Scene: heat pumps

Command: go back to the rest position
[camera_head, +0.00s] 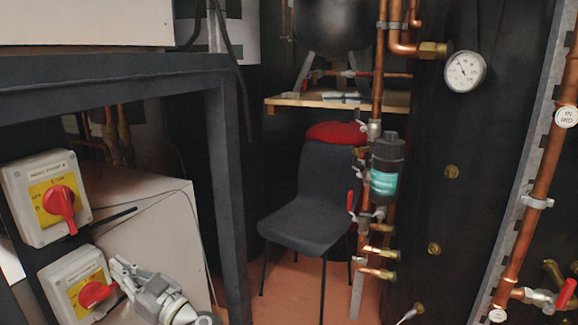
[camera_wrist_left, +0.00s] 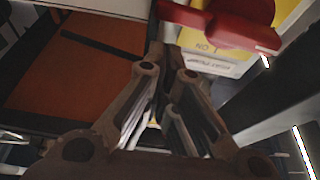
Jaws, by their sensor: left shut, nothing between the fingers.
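My left gripper (camera_head: 124,268) shows at the lower left of the head view, shut and empty. It is just right of the lower red rotary switch (camera_head: 96,293) on its grey and yellow box; I cannot tell whether they touch. In the left wrist view the closed fingers (camera_wrist_left: 163,75) point up toward the red switch handle (camera_wrist_left: 225,22) and its yellow plate, with nothing between them. A second switch box with a red handle (camera_head: 61,203) sits above the lower one. My right gripper is not in view.
A dark metal frame (camera_head: 228,190) stands right of the switches. A dark chair (camera_head: 312,205) stands behind it on the reddish floor. Copper pipes (camera_head: 378,80) with a black canister (camera_head: 387,165) and a round gauge (camera_head: 465,71) are at centre right. Another copper pipe (camera_head: 541,170) runs along the right edge.

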